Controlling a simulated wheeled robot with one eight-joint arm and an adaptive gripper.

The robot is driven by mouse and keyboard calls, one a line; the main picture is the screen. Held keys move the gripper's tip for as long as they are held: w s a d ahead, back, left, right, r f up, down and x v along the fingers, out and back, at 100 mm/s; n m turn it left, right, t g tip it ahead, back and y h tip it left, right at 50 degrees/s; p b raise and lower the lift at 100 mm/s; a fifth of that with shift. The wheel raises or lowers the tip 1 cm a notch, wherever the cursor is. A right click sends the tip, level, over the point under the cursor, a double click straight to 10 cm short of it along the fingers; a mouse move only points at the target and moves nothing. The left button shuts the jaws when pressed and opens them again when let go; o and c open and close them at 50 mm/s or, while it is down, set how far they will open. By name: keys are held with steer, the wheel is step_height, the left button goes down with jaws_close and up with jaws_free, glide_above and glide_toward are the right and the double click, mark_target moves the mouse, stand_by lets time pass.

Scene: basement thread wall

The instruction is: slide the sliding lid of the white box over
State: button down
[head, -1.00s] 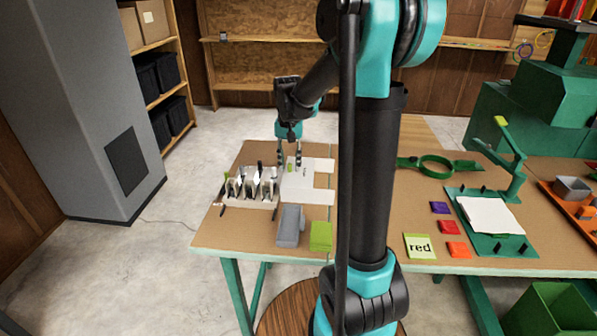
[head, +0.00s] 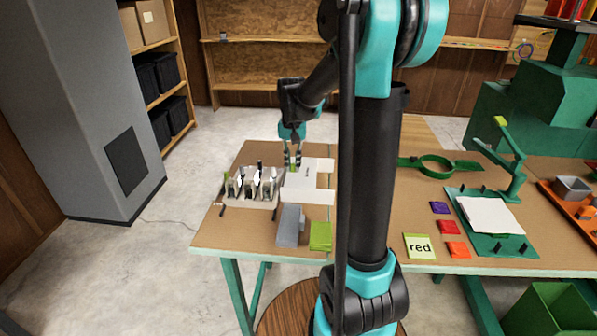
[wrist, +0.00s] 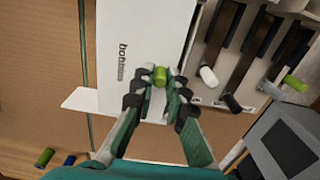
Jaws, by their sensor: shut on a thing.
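The white box (head: 305,182) lies flat on the left part of the workbench, with dark lettering on its top. In the wrist view its white top (wrist: 142,40) fills the upper middle. A small green knob (wrist: 160,76) stands on the white surface near its edge; it also shows in the head view (head: 293,168). My gripper (wrist: 160,92) is shut on the green knob, with a fingertip on each side of it. In the head view my gripper (head: 292,160) reaches down from above. I cannot make out the seam between lid and box.
A rack with several upright pieces (head: 253,184) stands close left of the box. A grey block (head: 290,226) and a lime block (head: 320,236) lie in front. My arm column hides some bench to the right.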

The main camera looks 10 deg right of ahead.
steer(key=shift+s+d, duration=0.45)
steer(key=shift+d, duration=0.9)
steer(key=shift+s+d, duration=0.4)
steer(key=shift+d, duration=0.95)
steer(key=shift+s+d, duration=0.45)
steer(key=shift+d, duration=0.9)
steer(key=c, duration=1.5)
jaws_free()
steer(key=shift+c, duration=0.2)
steer(key=shift+r, duration=3)
steer(key=shift+r, duration=0.1)
steer(key=shift+r, duration=1.9)
